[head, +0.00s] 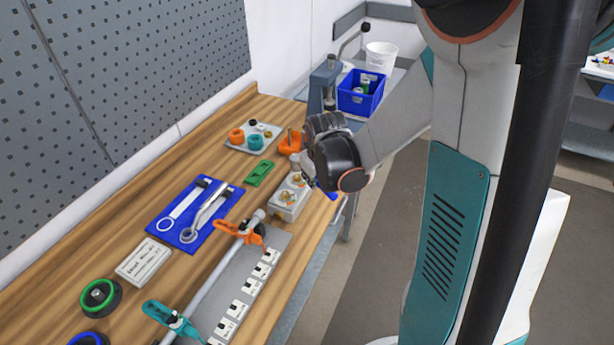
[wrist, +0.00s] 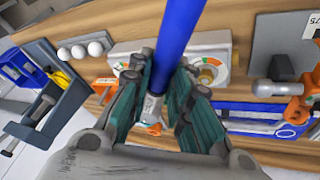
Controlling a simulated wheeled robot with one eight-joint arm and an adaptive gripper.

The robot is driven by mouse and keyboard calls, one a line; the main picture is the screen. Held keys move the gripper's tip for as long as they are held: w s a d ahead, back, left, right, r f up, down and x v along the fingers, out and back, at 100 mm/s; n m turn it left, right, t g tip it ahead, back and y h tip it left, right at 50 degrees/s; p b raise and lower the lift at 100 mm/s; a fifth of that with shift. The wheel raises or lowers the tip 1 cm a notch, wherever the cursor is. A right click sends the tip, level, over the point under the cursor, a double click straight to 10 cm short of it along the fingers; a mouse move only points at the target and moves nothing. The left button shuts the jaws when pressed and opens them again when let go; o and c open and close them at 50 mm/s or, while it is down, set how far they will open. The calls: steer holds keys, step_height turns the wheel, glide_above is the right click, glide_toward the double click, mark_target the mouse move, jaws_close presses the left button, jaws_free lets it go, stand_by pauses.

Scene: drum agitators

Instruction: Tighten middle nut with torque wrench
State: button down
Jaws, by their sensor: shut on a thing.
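In the wrist view my gripper (wrist: 160,82) is shut on a long blue bar with a silver end, which looks like the torque wrench (wrist: 178,40). The bar runs from the top edge down between the teal finger pads. In the head view my gripper (head: 325,190) is beside the pale box with dials, its fingers mostly hidden by my wrist. A grey shaft (head: 215,285) lies along the bench with an orange bladed part (head: 243,232) and a teal bladed part (head: 170,318). The orange part also shows in the wrist view (wrist: 295,88). I cannot make out the middle nut.
The pale box with dials (head: 289,205) stands near the bench edge. A blue mat (head: 178,234) holds wrenches. A green part (head: 259,173), a tray of small parts (head: 252,148) and an orange part (head: 291,150) lie farther back. A blue bin (head: 361,99) stands beyond. A pegboard wall is at left.

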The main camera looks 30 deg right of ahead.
steer(key=w+d+f+n+y+b, duration=0.2)
steer(key=w+d+n+y, duration=0.2)
steer(key=d+n, duration=0.3)
steer(key=n, duration=0.2)
steer(key=shift+f+n+g, duration=0.3)
steer(key=shift+f, duration=0.05)
steer(key=shift+s+b, duration=0.1)
steer(key=shift+b, duration=0.3)
stand_by(1.1)
steer(key=shift+f+b, duration=0.95)
steer(key=shift+f, duration=0.15)
stand_by(1.2)
steer(key=shift+s, duration=0.1)
stand_by(0.4)
